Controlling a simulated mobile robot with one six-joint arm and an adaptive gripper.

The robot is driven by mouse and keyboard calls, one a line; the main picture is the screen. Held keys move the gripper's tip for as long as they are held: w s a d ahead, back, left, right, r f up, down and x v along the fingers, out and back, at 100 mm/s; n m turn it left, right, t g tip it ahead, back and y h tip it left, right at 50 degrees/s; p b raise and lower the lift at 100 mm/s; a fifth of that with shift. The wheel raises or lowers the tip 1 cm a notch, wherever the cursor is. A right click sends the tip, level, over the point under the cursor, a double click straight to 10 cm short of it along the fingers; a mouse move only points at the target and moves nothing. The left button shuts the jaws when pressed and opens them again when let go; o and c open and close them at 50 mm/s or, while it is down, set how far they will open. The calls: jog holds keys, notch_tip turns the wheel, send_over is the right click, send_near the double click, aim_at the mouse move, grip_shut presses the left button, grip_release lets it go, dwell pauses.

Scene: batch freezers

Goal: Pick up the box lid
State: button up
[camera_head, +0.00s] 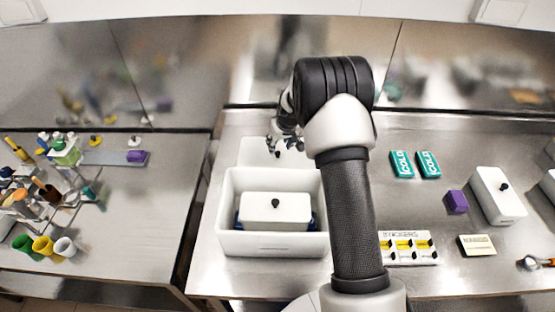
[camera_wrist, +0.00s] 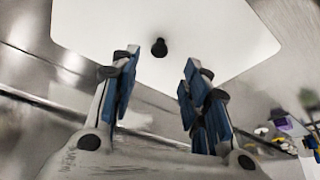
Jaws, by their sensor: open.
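A flat white box lid (camera_head: 258,152) with a dark knob lies on the steel counter behind the open white box (camera_head: 229,215). In the wrist view the lid (camera_wrist: 205,30) fills the top, and its black knob (camera_wrist: 159,47) shows between and beyond the fingertips. My gripper (camera_head: 286,145) is over the lid, partly hidden by my arm in the head view. In the wrist view my gripper (camera_wrist: 158,75) is open, its blue-padded fingers apart on either side of the knob with nothing between them. I cannot tell the exact gap to the lid.
A smaller white lidded container (camera_head: 258,216) sits inside the open box. A steel back wall (camera_head: 245,65) rises behind the lid.

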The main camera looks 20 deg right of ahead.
aim_at(278, 153)
jog(key=b+x, duration=0.1)
jog(key=x, duration=0.5)
jog(key=shift+s+d+f, duration=0.1)
jog(key=shift+s, duration=0.05)
jog(key=c, duration=1)
